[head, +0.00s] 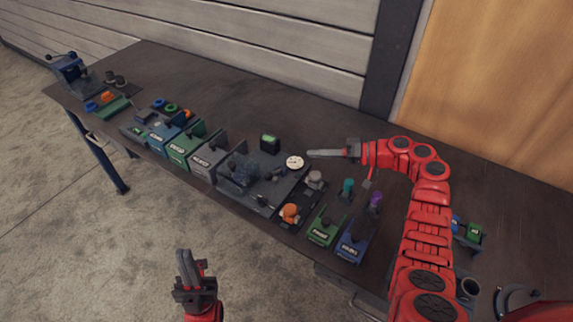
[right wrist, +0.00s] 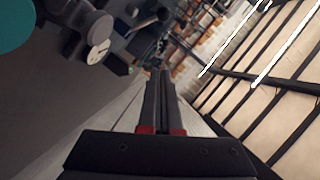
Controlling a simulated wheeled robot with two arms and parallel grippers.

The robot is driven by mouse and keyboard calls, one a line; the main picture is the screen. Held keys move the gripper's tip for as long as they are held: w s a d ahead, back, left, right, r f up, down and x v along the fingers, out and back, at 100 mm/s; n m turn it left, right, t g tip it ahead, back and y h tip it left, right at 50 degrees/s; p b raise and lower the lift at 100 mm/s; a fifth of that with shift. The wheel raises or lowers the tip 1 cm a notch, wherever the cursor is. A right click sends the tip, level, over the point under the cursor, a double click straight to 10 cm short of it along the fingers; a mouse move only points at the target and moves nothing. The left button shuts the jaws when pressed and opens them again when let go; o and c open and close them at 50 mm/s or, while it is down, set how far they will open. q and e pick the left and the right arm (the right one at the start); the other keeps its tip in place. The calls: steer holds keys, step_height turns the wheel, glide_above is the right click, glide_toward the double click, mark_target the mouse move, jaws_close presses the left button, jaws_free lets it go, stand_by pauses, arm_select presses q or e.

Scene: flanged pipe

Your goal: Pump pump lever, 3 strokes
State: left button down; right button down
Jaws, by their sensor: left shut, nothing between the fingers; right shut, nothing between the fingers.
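A dark flanged pipe fitting (head: 237,172) stands on a dark plate near the middle of the bench. A round white dial gauge (head: 295,162) sits at the plate's right end; it also shows in the right wrist view (right wrist: 99,38). I cannot tell a pump lever apart from the dark parts around the gauge. My right gripper (head: 312,153) is shut and empty, pointing left, just right of and above the gauge in the picture. Its closed fingers also show in the right wrist view (right wrist: 160,75). My left gripper (head: 184,254) is shut and empty, in front of the bench.
Green, grey and blue bins (head: 183,152) line the front edge left of the fitting. A green bin (head: 323,230) and a blue bin (head: 352,246) stand to its right. Orange, teal and purple parts stand near them. A blue vise-like device (head: 70,68) sits at the far left.

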steer(key=p, duration=0.3)
glide_above(273, 174)
steer(key=w+d, duration=0.3)
steer(key=shift+d+f, duration=0.15)
steer(key=shift+f, duration=0.8)
steer(key=shift+s+a+f+p, duration=0.35)
steer(key=shift+s+f+p, duration=0.1)
steer(key=shift+s+f, duration=0.2)
steer(key=shift+s+a+f+p, duration=0.2)
steer(key=shift+s+f+p, duration=0.15)
steer(key=shift+s, duration=0.25)
steer(key=shift+s+a+f, duration=0.1)
steer(key=shift+s+f, duration=0.1)
steer(key=shift+s, duration=0.05)
steer(key=shift+f, duration=0.15)
